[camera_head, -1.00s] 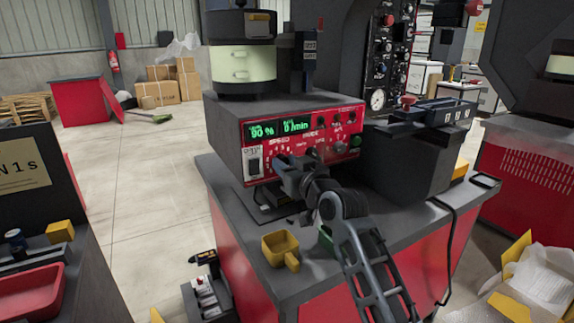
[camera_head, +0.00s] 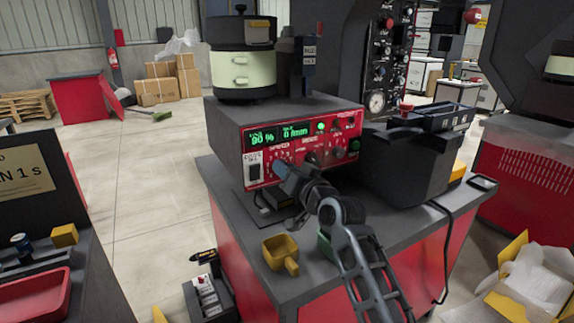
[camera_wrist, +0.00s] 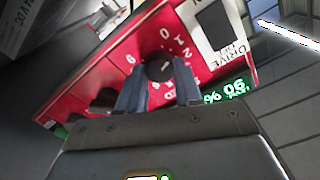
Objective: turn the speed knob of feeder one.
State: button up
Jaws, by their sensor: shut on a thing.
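The feeder's control box (camera_head: 225,112) stands on the dark bench, with a red front panel (camera_head: 350,130) and a lit green display (camera_head: 277,134). In the wrist view the black speed knob (camera_wrist: 160,67) sits on the red panel inside a ring of white numbers. My gripper (camera_head: 284,173) is at the lower left of the panel in the head view. In the wrist view its two fingers (camera_wrist: 158,82) stand on either side of the knob, shut on it. My gripper hides the knob in the head view. The display's left figure looks like 80 or 90 %.
A feeder bowl (camera_head: 242,70) stands on top of the box. A dark bin (camera_head: 408,165) stands right of the box. A black cable (camera_head: 452,225) hangs at the bench's right.

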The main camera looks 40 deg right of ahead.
jog(key=m+p, duration=0.7)
jog(key=m, duration=0.5)
jog(key=shift+d+f+m, duration=0.1)
jog(key=shift+d+m, duration=0.05)
jog(key=shift+m, duration=0.15)
dwell(0.4)
jog(key=o, duration=1)
jog(key=shift+o, duration=0.2)
jog(key=shift+s+f, duration=0.1)
jog(key=v, duration=0.7)
jog(key=shift+s, duration=0.3)
